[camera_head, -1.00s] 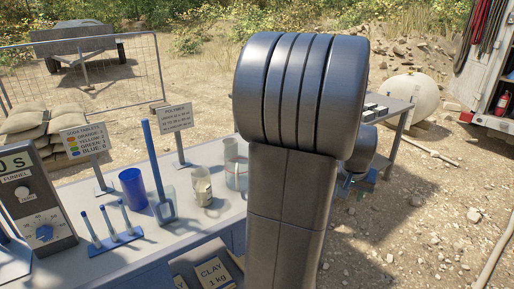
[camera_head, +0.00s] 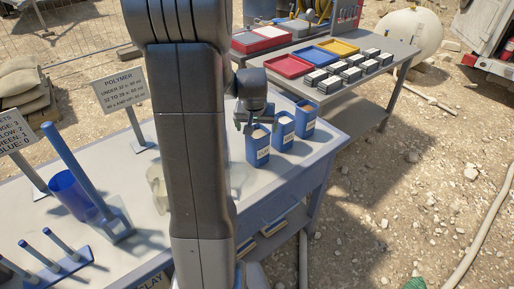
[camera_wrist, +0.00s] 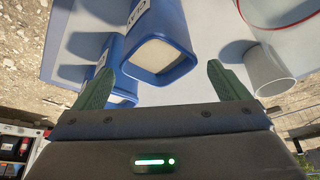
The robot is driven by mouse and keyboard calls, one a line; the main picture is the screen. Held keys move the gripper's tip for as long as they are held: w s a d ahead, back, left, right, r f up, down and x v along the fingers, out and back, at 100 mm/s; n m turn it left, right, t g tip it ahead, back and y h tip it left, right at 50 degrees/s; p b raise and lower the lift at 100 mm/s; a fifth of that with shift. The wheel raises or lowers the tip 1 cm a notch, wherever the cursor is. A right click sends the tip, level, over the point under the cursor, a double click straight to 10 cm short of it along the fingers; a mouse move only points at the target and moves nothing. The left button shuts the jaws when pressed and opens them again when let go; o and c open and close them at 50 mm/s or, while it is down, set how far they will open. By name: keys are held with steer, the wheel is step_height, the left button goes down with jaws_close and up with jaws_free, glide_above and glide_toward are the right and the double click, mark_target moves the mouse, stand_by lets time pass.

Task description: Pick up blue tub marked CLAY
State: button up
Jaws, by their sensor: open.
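Several blue tubs stand at the right end of the bench. The nearest blue tub (camera_head: 259,148) has a white label, too small to read in the head view. In the wrist view a blue tub (camera_wrist: 162,55) with a pale fill shows its open top between my fingers; part of its label is visible and seems to read "CLA". My gripper (camera_head: 255,124) is open and just above the nearest tub; its green fingers also show in the wrist view (camera_wrist: 162,84), one on each side of the tub.
Two more blue tubs (camera_head: 283,131) stand close behind and to the right. A blue cup (camera_head: 75,192) and a polymer sign (camera_head: 119,97) are on the left. A grey table (camera_head: 350,95) with trays stands behind.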

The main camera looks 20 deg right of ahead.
mark_target(258, 135)
steer(key=shift+s+p+x, duration=0.1)
steer(key=shift+p+x, duration=0.1)
steer(key=shift+x, duration=1.2)
steer(key=shift+s+p+x, duration=0.15)
steer(key=shift+p+x, duration=0.05)
steer(key=shift+x, duration=1.15)
steer(key=shift+f, duration=0.1)
steer(key=c, duration=1.7)
